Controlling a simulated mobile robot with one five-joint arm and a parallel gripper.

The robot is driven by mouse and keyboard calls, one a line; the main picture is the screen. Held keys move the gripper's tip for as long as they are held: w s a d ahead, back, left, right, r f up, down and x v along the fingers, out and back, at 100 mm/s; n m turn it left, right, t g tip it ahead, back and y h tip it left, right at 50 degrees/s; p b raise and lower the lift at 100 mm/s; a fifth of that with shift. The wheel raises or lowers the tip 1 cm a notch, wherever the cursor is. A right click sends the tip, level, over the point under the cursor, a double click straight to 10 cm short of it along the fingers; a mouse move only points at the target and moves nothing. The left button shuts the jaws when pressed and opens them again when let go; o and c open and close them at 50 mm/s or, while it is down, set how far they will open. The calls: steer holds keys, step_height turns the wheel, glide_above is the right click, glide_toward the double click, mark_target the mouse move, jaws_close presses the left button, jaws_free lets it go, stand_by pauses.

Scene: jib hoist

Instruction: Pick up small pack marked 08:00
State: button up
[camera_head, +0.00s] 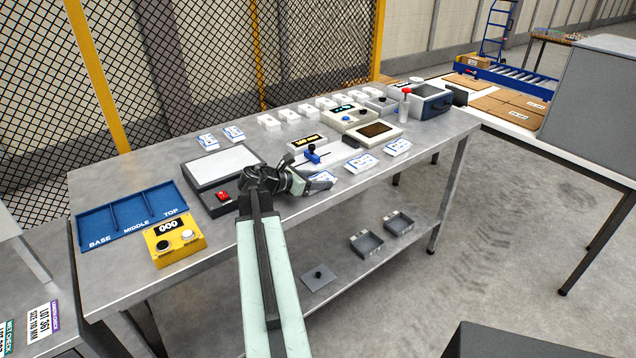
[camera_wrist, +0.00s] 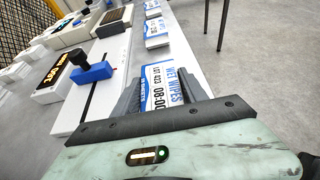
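The small wet-wipes pack marked 08-00 (camera_wrist: 158,88), white with blue print, lies on the bench right in front of my gripper in the wrist view. My gripper (camera_wrist: 162,78) is open, with its dark fingers spread to either side of this pack. I cannot tell whether either finger touches it. In the head view the pack (camera_head: 322,177) shows at the bench's front edge, partly hidden by my gripper (camera_head: 307,181).
Two similar packs (camera_head: 362,163) (camera_head: 398,147) lie farther along the front edge. A slider with a blue block and black knob (camera_wrist: 91,70) stands close to the left. A white-topped unit (camera_head: 222,165) and a blue three-part tray (camera_head: 132,216) are left on the bench (camera_head: 110,275).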

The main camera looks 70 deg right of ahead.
mark_target(318, 179)
steer(key=c, duration=0.6)
step_height(318, 179, up, 10)
steer(key=p, duration=1)
steer(key=shift+r, duration=0.15)
